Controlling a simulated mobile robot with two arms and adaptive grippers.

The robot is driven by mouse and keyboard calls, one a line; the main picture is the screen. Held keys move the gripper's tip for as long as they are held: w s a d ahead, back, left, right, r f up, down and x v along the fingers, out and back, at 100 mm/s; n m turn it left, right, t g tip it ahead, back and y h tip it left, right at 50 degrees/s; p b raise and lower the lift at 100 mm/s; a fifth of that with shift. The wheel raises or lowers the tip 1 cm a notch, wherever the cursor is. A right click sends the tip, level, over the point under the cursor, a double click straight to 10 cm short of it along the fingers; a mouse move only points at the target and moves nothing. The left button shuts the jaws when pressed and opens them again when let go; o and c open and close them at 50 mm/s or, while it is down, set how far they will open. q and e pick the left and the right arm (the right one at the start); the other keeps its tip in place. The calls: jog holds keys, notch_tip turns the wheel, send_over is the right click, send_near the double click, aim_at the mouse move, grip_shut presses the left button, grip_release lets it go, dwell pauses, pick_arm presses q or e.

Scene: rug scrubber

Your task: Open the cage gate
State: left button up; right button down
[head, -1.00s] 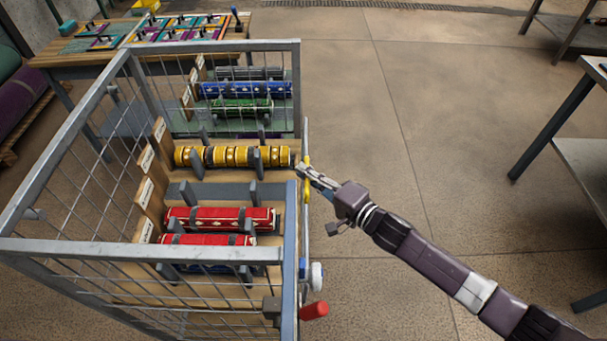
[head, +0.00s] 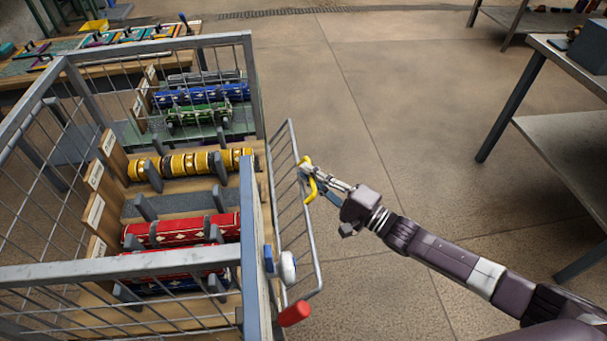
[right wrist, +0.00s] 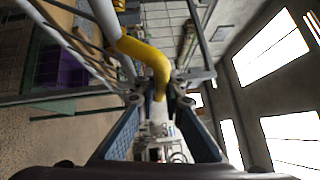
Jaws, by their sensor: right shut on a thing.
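The cage gate (head: 312,245) is a grey wire-mesh panel on the right side of the metal cage (head: 205,41) in the head view. It stands ajar, angled outward from the cage. Its yellow handle (head: 310,190) sits at the outer edge and shows large in the right wrist view (right wrist: 150,55). My right gripper (head: 312,180) is shut on the handle; its blue-padded fingers (right wrist: 160,98) close around it in the wrist view. My left gripper is not in view.
Rolled yellow (head: 190,164), red (head: 180,230), blue and green rugs lie on racks inside the cage. A red grip (head: 293,313) and a white knob (head: 288,266) are near the gate's lower end. A workbench (head: 540,100) stands at right. The floor between is clear.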

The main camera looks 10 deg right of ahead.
jog(key=shift+d, duration=0.1)
dwell(0.3)
jog(key=c, duration=2.3)
grip_release()
jog(key=v, duration=1.2)
